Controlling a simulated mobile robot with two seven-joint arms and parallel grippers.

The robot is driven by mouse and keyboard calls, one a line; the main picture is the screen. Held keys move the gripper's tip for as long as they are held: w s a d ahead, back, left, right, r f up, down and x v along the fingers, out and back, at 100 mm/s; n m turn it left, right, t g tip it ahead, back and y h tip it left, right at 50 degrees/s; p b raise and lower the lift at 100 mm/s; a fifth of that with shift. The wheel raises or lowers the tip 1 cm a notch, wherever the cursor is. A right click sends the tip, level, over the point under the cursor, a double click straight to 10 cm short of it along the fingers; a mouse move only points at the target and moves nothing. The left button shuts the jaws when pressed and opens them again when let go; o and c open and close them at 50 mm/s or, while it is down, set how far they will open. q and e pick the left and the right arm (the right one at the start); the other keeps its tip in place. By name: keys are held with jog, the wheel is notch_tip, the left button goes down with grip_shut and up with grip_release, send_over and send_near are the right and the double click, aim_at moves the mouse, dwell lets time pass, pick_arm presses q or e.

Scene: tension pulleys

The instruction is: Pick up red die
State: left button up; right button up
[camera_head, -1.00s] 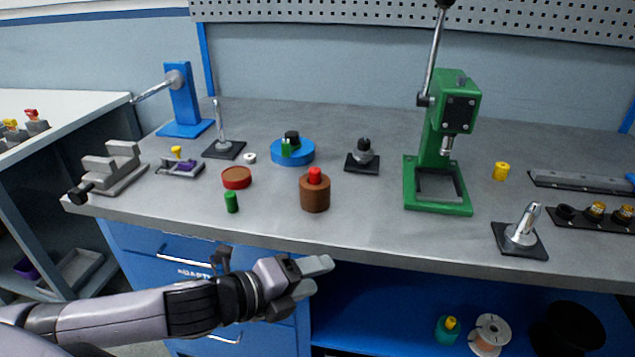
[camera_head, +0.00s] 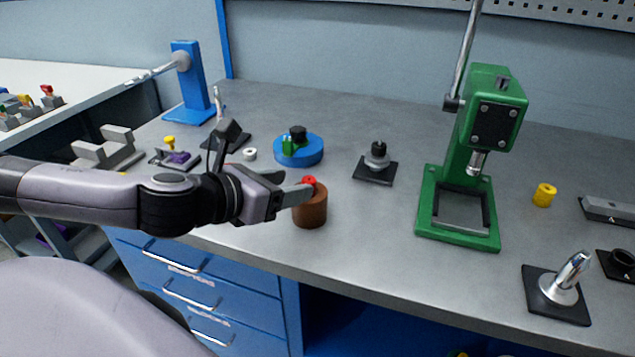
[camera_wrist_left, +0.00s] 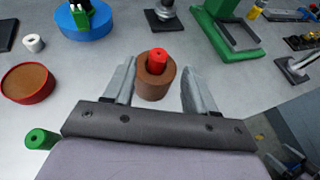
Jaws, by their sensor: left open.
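The red die (camera_head: 309,182) is a small red cylinder standing on top of a brown cylindrical block (camera_head: 311,210) near the table's front edge. In the left wrist view the red die (camera_wrist_left: 158,56) rises from the brown block (camera_wrist_left: 153,82), and both show between the spread fingers. My left gripper (camera_head: 290,188) is open and empty, close to the die on its left side in the head view. In the wrist view the left gripper (camera_wrist_left: 158,92) has one finger on each side of the block, with gaps. My right gripper does not show in the head view.
A blue disc (camera_head: 299,151) with green and black parts lies behind. A green press (camera_head: 470,160) stands to the right, with a black-based post (camera_head: 375,165) between. In the wrist view, a red-rimmed round piece (camera_wrist_left: 28,82) and green cylinder (camera_wrist_left: 40,139) lie left.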

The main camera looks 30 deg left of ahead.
aim_at(309, 179)
pick_arm(q)
jog(key=shift+p+x, duration=0.35)
jog(key=shift+x, duration=2.8)
jog(key=shift+w+r, duration=0.1)
jog(key=shift+r, duration=0.1)
jog(key=shift+a, duration=0.1)
grip_shut()
